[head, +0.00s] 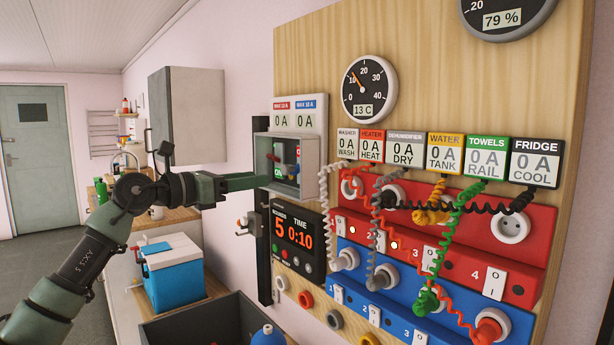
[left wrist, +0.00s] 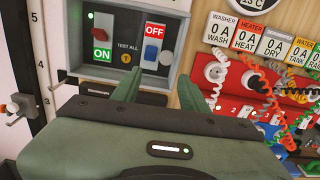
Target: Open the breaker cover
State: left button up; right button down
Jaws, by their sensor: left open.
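The grey breaker box (head: 309,168) is mounted at the left edge of the wooden board. Its front face shows in the left wrist view (left wrist: 178,78), with a red switch (left wrist: 103,22) over a green ON label and a blue switch (left wrist: 151,53) under a red OFF label. The switches are plainly visible; I cannot make out a separate cover panel or tell if a clear one is over them. My left gripper (head: 248,182) is open and empty, its fingers (left wrist: 158,94) apart at the box's lower edge. Contact is unclear. My right gripper is not in view.
Coiled cords (head: 452,245) hang from the meters to the red and blue socket strips (head: 535,265), right of the box. A timer (head: 296,240) sits just below it. A blue cooler (head: 175,280) and dark bin (head: 200,325) stand below.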

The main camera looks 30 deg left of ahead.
aim_at(283, 172)
pick_arm(q)
jog(key=p+x, duration=0.1)
jog(key=x, duration=0.1)
jog(key=p+x, duration=0.1)
jog(key=x, duration=0.1)
jog(key=r+p+x, duration=0.1)
jog(key=x, duration=0.1)
jog(key=shift+d, duration=0.45)
jog(key=shift+w+d+p, duration=0.15)
jog(key=shift+w+p, duration=0.2)
jog(key=shift+w, duration=0.05)
jog(key=shift+f, duration=0.1)
jog(key=c, duration=0.5)
grip_shut()
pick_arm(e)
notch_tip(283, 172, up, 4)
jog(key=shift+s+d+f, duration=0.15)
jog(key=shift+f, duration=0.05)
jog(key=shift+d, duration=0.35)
